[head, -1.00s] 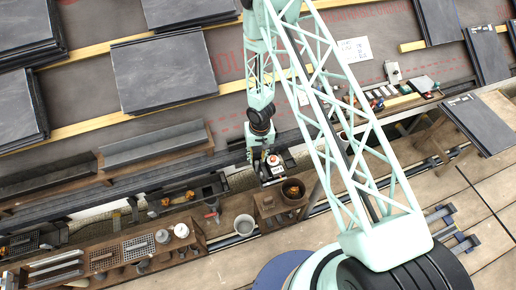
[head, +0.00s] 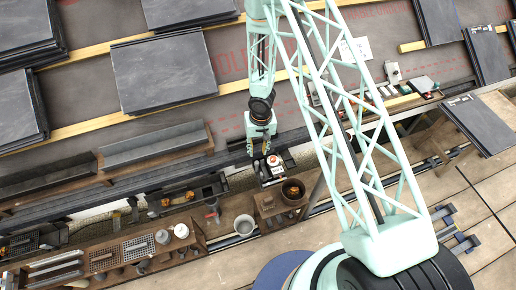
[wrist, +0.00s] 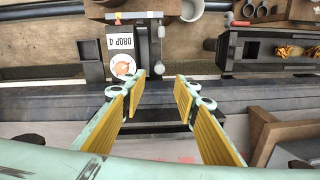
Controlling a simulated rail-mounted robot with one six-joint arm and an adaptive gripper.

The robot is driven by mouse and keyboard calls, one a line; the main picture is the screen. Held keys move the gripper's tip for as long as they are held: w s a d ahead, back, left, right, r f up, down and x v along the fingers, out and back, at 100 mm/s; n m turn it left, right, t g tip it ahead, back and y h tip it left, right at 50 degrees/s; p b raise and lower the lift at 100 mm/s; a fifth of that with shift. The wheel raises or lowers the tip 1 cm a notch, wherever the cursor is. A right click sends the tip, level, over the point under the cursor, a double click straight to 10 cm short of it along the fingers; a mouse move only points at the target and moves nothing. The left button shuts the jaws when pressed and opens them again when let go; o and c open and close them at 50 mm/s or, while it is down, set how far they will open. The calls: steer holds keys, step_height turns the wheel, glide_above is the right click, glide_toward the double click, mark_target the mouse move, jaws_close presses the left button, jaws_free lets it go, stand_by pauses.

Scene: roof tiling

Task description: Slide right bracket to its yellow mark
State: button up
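My gripper (head: 259,150) hangs over the eave in the head view, with its fingers apart and pointing down. In the wrist view its two yellow-padded fingers (wrist: 161,77) are wide open, with nothing between them. Ahead of the fingertips is a white plate (wrist: 120,50) lettered "DROP 4" with an orange-red disc; it also shows in the head view (head: 274,166). Dark bracket-like blocks stand at the eave, one left of the plate (wrist: 90,70) and one to its right (wrist: 231,50). I cannot tell which is the right bracket. I cannot make out its yellow mark.
A brown pot (head: 293,190) and a white bucket (head: 244,225) stand near the plate. A wooden bench (head: 110,262) with tools lies at lower left. A grey trough (head: 155,145) lies left of my gripper. Slate stacks (head: 163,70) rest on the roof.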

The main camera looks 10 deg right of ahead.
steer(key=shift+r, duration=0.7)
steer(key=shift+r, duration=0.15)
stand_by(0.4)
